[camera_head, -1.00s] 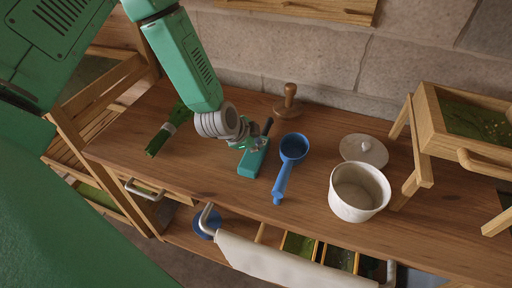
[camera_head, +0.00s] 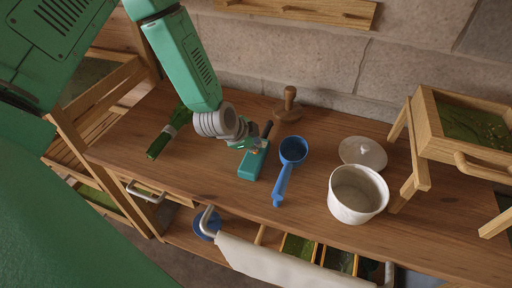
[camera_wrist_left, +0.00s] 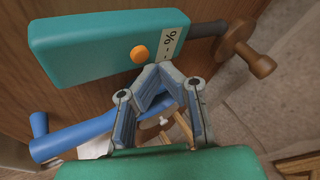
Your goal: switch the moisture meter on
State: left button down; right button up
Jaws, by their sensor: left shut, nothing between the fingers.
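The moisture meter (camera_head: 253,163) is a teal box with a dark probe, lying on the wooden bench. In the left wrist view the meter (camera_wrist_left: 90,45) shows an orange round button (camera_wrist_left: 138,54) and a pale display strip (camera_wrist_left: 171,43) with a percent sign and dashes. My left gripper (camera_head: 254,146) is at the probe end of the meter. In the left wrist view my left gripper (camera_wrist_left: 158,72) is shut and empty, its fingertips beside the button and the strip. I cannot tell whether they touch the meter. My right gripper is not in view.
A blue scoop (camera_head: 286,172) lies right of the meter. A wooden stamp-like tool (camera_head: 288,105) stands behind. A white pot (camera_head: 357,193), its lid (camera_head: 363,152) and a wooden stand (camera_head: 424,150) are farther right. A green herb bundle (camera_head: 160,141) lies left.

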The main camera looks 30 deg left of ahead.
pick_arm(q)
jog(key=shift+r, duration=0.2)
notch_tip(320, 180, up, 5)
jog(key=p, duration=0.4)
jog(key=shift+f, duration=0.1)
dwell(0.4)
jog(key=shift+s, duration=0.1)
